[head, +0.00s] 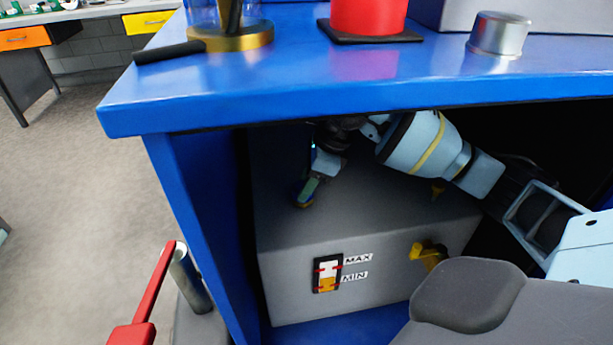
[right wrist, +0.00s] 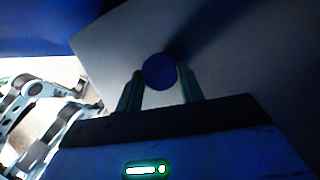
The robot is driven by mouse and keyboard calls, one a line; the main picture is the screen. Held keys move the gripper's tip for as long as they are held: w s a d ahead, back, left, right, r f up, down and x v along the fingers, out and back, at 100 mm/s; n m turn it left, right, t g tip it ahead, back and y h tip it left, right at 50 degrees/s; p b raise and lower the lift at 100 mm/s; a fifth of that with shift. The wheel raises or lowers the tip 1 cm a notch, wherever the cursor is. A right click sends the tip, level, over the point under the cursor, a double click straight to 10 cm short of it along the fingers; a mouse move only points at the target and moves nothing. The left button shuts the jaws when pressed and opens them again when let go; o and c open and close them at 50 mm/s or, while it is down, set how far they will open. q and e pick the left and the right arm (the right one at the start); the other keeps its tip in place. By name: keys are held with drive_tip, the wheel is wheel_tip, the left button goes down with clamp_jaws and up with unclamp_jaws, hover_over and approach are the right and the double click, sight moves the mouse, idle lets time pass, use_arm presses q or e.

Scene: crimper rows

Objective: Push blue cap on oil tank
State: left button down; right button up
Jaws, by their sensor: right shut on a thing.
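The grey oil tank (head: 360,245) stands inside the blue bench, with a MAX/MIN level gauge (head: 327,276) on its front. My right arm reaches in under the bench top. My right gripper (head: 307,190) is over the left part of the tank's top. In the right wrist view, the round blue cap (right wrist: 159,72) is between the tips of the two fingers, which are shut on it. The pale tank top (right wrist: 110,45) lies behind the cap. I cannot tell whether the cap touches the tank. My left gripper is not in view.
The blue bench top (head: 230,100) is close above my right arm, and a blue side panel (head: 185,220) is left of the tank. A yellow tap (head: 428,252) sticks out of the tank's front. A red handle (head: 150,300) stands at the lower left.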

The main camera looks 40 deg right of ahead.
drive_tip(key=shift+f, duration=0.4)
drive_tip(key=o, duration=1)
